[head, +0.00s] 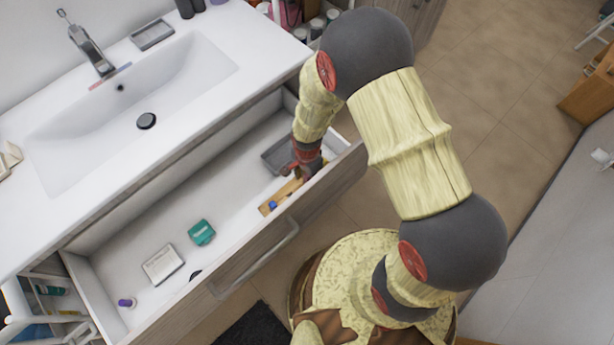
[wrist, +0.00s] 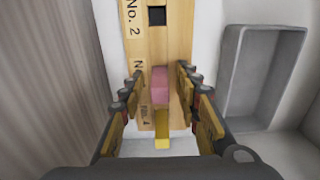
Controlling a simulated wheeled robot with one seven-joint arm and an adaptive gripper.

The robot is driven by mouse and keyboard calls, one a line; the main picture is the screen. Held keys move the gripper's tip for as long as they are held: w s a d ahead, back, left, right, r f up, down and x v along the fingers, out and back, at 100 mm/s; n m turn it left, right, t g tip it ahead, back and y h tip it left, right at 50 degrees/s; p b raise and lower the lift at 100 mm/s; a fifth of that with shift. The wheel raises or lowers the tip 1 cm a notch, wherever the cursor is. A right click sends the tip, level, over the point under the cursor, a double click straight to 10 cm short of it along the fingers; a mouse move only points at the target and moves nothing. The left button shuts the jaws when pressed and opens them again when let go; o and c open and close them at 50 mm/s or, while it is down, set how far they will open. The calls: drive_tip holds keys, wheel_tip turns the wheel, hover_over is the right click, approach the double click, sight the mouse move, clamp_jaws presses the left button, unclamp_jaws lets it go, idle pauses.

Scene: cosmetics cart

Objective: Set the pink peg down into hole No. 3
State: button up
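The wooden board (wrist: 183,22) with numbered holes lies in the open drawer; its near end (head: 268,210) shows in the head view. The hole by the label No. 2 (wrist: 157,16) is empty and dark. The pink peg (wrist: 160,84) is upright at the board, beside a label mostly covered by my finger. Its lower end is hidden, so I cannot tell how deep it sits. My gripper (wrist: 159,80) is open around the pink peg, with a gap on both sides. A yellow peg (wrist: 162,128) is near the label No. 4 (wrist: 145,115).
A grey tray (wrist: 262,80) lies close to the board's right in the wrist view. The drawer front (wrist: 50,80) is close on the left. A blue piece (head: 273,205) is on the board. A teal box (head: 201,232) and white box (head: 163,264) lie further along the drawer.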

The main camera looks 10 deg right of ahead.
wheel_tip(320, 180, up, 12)
drive_tip(key=p, duration=0.5)
drive_tip(key=shift+r, duration=0.25)
drive_tip(key=w+d+r+n+t, duration=0.1)
drive_tip(key=d+r+n, duration=0.1)
drive_tip(key=r, duration=0.8)
drive_tip(key=d+r+n+t, duration=0.1)
drive_tip(key=d+r+n, duration=0.15)
drive_tip(key=r, duration=0.65)
drive_tip(key=s+d+r+n+t, duration=0.1)
drive_tip(key=s+d+r+n, duration=0.2)
drive_tip(key=s+r, duration=0.3)
drive_tip(key=s+d+r+n+t, duration=0.2)
drive_tip(key=s+r, duration=0.5)
drive_tip(key=r, duration=0.5)
drive_tip(key=shift+s+d+n+t, duration=0.15)
drive_tip(key=shift+d+n+t, duration=0.15)
drive_tip(key=shift+d+n, duration=0.75)
drive_tip(key=shift+d+r, duration=0.1)
